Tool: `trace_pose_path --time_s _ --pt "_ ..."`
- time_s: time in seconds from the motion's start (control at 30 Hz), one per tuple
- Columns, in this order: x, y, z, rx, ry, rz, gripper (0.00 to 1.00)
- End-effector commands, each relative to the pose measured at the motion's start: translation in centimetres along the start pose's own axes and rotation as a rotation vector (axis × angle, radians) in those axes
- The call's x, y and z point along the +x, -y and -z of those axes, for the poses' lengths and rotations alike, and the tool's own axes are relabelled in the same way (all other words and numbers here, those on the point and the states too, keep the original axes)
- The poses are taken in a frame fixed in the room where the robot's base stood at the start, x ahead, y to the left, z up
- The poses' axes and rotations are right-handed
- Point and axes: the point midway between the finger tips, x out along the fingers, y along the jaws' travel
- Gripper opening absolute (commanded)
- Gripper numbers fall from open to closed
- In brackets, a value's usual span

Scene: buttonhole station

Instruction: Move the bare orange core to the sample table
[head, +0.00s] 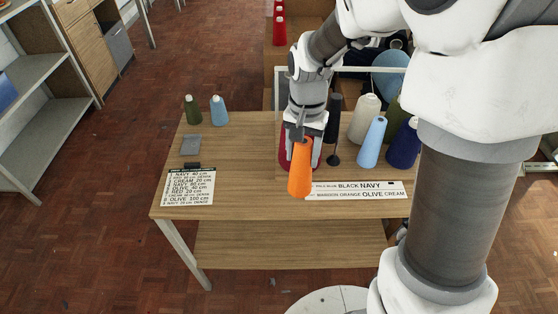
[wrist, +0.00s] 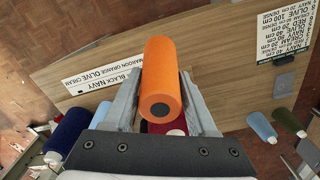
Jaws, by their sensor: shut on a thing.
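An orange core (head: 300,172) hangs from my gripper (head: 303,137) above the front part of a wooden table (head: 240,180). It looks like a smooth, slightly tapered tube and tilts a little. In the wrist view the orange core (wrist: 162,78) sits between the two grey fingers of my gripper (wrist: 162,105), which are shut on it. Its near end shows a dark round hole. A maroon cone (head: 283,148) stands behind it, mostly hidden. No label in view marks a sample table.
Olive (head: 193,110) and light blue (head: 218,110) cones stand at the table's back left. Blue (head: 372,143), cream (head: 364,118) and navy (head: 404,145) cones stand at right. A list board (head: 188,187) lies front left. A colour-name strip (head: 370,190) lies in front. Shelves (head: 40,120) stand far left.

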Motion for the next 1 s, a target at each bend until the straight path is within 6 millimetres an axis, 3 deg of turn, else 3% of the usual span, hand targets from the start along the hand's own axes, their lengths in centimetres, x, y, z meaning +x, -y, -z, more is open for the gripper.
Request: trace_pose_path --time_s 0.2,0.33,0.47,0.73,1.0 --pt "2.9 4.6 -0.2 -0.003 0.001 0.000 0.00" --pt "3.6 6.0 -0.1 -0.001 0.000 0.000 0.00" --pt "4.1 6.3 -0.2 0.002 0.001 -0.001 0.00" --pt "7.7 6.2 -0.2 0.001 0.002 -0.002 0.00" --pt "7.8 6.2 -0.1 0.001 -0.001 0.000 0.00"
